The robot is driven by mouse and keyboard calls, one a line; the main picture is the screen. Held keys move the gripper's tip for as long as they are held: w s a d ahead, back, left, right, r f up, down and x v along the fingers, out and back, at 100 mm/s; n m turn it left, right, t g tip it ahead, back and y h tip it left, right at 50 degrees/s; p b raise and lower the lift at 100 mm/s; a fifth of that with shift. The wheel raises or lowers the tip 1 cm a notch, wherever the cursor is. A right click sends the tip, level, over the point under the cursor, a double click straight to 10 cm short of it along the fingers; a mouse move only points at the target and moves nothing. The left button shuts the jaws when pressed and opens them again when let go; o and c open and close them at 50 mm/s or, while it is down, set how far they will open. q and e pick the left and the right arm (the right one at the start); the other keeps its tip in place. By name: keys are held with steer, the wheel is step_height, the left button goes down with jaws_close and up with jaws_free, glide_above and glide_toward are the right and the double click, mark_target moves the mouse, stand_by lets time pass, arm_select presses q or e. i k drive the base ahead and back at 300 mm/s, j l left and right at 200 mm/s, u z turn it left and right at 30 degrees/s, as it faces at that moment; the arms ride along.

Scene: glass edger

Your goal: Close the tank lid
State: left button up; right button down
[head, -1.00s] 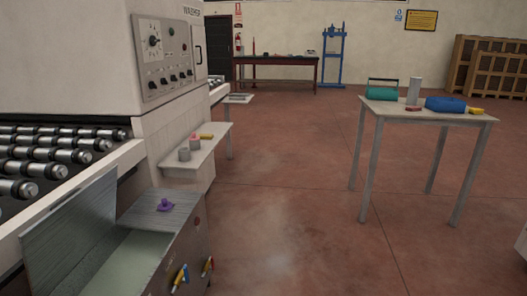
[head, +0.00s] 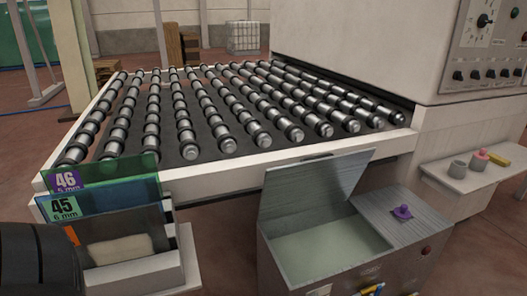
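The metal tank (head: 370,274) stands in front of the roller conveyor. Its hinged lid (head: 313,184) is raised, tilted up and back on the left part of the top. The opening shows pale greenish liquid (head: 325,248) inside. The right part of the tank top is a fixed metal cover with a purple knob-like item (head: 402,212) on it. A dark rounded part at the lower left edge looks like part of my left arm. Neither gripper's fingers show in the head view.
The roller conveyor (head: 158,163) runs behind the tank. A rack with glass panes (head: 107,203) labelled 45 and 46 stands at left. A small shelf (head: 463,180) with pots is at right.

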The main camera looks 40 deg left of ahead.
mark_target(318, 181)
steer(key=i+l+u, duration=0.1)
steer(key=u, duration=0.3)
steer(key=i+l+u, duration=0.15)
steer(key=u, duration=0.3)
steer(key=i+l+u, duration=0.1)
steer(key=u, duration=0.3)
steer(key=i+l+u, duration=0.1)
steer(key=u, duration=0.3)
steer(key=l+u, duration=0.35)
steer(key=i+l+u, duration=0.1)
steer(key=u, duration=0.3)
